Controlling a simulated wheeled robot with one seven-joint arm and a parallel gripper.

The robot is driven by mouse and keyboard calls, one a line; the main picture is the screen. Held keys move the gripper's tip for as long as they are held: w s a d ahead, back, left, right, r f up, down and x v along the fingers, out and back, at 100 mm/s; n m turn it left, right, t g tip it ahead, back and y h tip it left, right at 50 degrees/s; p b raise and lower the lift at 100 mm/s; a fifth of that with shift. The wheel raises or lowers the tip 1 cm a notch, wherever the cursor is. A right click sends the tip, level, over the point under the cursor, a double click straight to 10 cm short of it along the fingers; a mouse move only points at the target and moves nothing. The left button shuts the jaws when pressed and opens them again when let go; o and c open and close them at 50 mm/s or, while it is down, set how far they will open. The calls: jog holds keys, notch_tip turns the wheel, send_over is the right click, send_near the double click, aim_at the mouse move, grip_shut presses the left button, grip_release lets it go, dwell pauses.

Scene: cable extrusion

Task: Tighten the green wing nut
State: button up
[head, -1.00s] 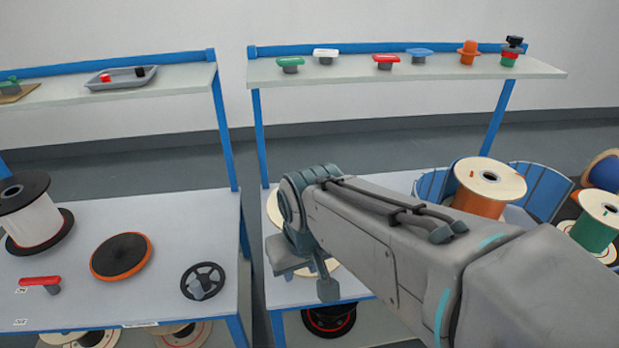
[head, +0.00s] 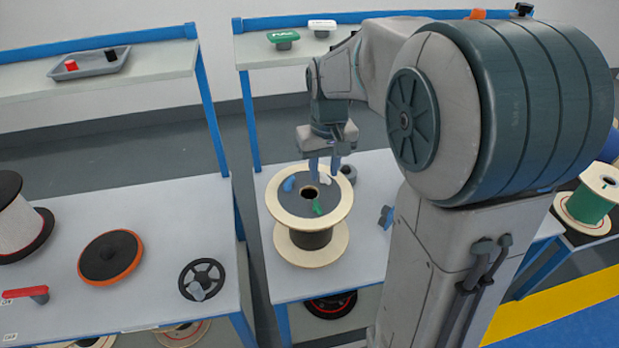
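The green wing nut (head: 317,207) sits on the dark top face of a wooden cable spool (head: 276,207), at the front of its centre hole. A blue wing nut (head: 289,184) is at the left of the hole and a white wing nut (head: 324,179) at its back right. My gripper (head: 325,172) points down over the back part of the spool, near the white wing nut and behind the green one. Its two fingers are apart with nothing visible between them. Whether the fingertips touch anything is hard to tell.
A blue handle-like part (head: 386,216) and a small grey part (head: 348,171) lie right of the spool. My arm covers the table's right side. A shelf (head: 262,59) with a green-topped knob (head: 283,38) runs behind. The left table (head: 150,210) holds a handwheel (head: 202,279).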

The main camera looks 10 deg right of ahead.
aim_at(318, 205)
jog(key=shift+g, duration=0.3)
jog(key=w+f, duration=0.1)
jog(key=f, duration=0.4)
jog(key=w+f, duration=0.1)
jog(key=f, duration=0.4)
jog(key=w+f, duration=0.2)
jog(key=f, duration=0.3)
jog(key=shift+f+p, duration=0.2)
jog(key=shift+p, duration=0.1)
jog(key=shift+w, duration=0.1)
grip_shut()
